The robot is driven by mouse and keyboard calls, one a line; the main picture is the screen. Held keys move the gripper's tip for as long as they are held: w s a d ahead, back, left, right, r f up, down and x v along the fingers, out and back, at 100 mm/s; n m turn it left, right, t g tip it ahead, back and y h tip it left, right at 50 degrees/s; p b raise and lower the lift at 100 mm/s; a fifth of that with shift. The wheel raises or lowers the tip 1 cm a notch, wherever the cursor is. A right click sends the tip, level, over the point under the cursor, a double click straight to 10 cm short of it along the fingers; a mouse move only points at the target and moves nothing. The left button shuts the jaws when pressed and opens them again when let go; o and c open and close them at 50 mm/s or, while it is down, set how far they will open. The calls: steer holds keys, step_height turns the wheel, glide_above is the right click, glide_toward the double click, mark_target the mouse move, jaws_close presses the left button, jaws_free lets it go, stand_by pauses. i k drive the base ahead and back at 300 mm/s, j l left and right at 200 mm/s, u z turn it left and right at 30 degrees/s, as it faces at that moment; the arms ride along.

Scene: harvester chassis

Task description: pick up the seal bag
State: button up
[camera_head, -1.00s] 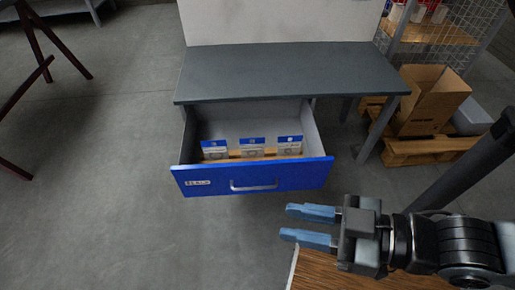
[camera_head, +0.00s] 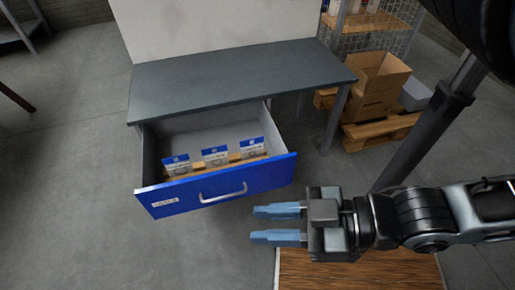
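Three small white-and-blue seal bags stand in a row in an open blue-fronted drawer: a left one (camera_head: 178,165), a middle one (camera_head: 215,156) and a right one (camera_head: 252,147). They stand upright behind the drawer front, along a wooden strip. The drawer (camera_head: 218,190) is pulled out from under a grey workbench and has a silver handle. My gripper (camera_head: 275,224) is open and empty, with its two blue fingers pointing left. In the picture it is to the right of and below the drawer front, apart from the bags.
The grey bench top (camera_head: 235,80) overhangs the drawer's back. A wooden surface (camera_head: 350,272) lies below my gripper. Cardboard boxes (camera_head: 370,85) on a pallet (camera_head: 380,132) and a mesh shelf stand at the right. Floor at the left is clear.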

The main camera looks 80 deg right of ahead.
mark_target(248, 151)
steer(key=i+j, duration=0.1)
steer(key=j, duration=0.15)
steer(key=i+j, duration=0.1)
steer(key=i+j+z, duration=0.1)
steer(key=j+z, duration=0.3)
steer(key=j, duration=0.15)
steer(key=j+z, duration=0.55)
steer(key=z, duration=0.75)
steer(key=i, duration=0.55)
